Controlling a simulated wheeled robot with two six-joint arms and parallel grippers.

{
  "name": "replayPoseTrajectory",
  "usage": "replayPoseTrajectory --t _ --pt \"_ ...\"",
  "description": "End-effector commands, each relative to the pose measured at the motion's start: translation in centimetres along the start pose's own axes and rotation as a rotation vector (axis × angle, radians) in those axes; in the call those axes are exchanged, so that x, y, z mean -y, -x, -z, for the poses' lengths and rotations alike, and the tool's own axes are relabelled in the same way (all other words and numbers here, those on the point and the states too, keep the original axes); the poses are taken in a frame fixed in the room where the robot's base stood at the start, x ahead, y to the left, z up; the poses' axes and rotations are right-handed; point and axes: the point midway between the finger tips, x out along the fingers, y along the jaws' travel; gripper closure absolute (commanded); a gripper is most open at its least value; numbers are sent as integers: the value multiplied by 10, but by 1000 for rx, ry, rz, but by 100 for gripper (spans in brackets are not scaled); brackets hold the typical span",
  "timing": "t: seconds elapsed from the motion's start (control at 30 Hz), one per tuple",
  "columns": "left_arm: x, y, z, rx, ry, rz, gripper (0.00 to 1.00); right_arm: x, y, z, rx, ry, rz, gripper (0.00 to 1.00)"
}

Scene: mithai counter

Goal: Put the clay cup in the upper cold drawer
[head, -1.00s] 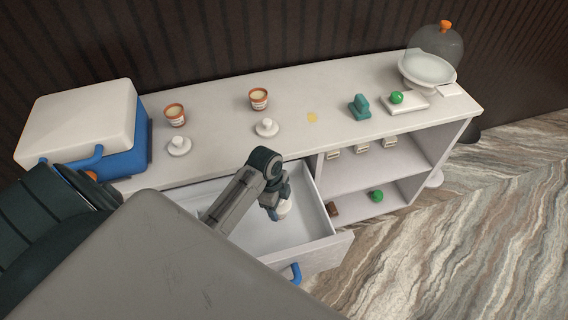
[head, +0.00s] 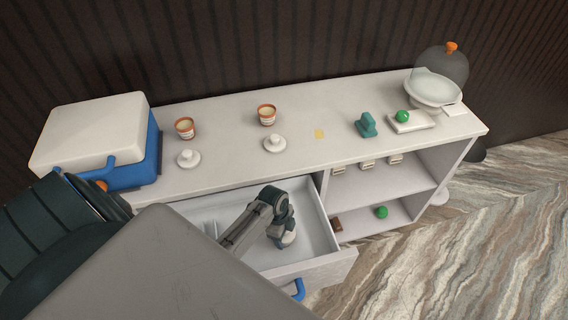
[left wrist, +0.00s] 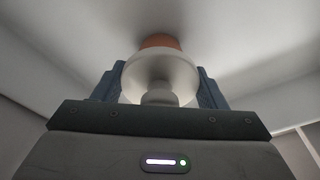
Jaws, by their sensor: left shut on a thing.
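My left gripper (head: 284,236) reaches down inside the open upper drawer (head: 318,228). In the left wrist view the gripper (left wrist: 160,88) is shut on a clay cup (left wrist: 160,41) with a white knobbed lid (left wrist: 165,72) on it. The cup's terracotta part shows beyond the lid, close to a pale surface; I cannot tell whether it touches the drawer floor. In the head view the gripper mostly hides this cup. The drawer has a blue handle (head: 298,289) and a divider on its left side. My right gripper is not in view.
Two other clay cups (head: 185,128) (head: 267,114) stand on the counter (head: 230,150), with white lids (head: 188,158) (head: 275,143) in front. A blue and white cool box (head: 90,140) stands left. Open shelves (head: 385,190) are right of the drawer.

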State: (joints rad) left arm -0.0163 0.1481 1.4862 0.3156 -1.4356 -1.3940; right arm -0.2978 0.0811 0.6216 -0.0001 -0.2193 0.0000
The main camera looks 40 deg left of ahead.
Motion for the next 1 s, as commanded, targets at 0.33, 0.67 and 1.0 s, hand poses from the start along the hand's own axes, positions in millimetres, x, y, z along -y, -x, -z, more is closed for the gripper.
replayPoseTrajectory --t 0.33,0.67,1.0 --pt "0 -1 0 0 0 0 13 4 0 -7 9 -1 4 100" --pt "1 21 -1 1 -1 3 13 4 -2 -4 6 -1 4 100" --pt "1 92 -1 1 -2 4 13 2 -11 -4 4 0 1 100"
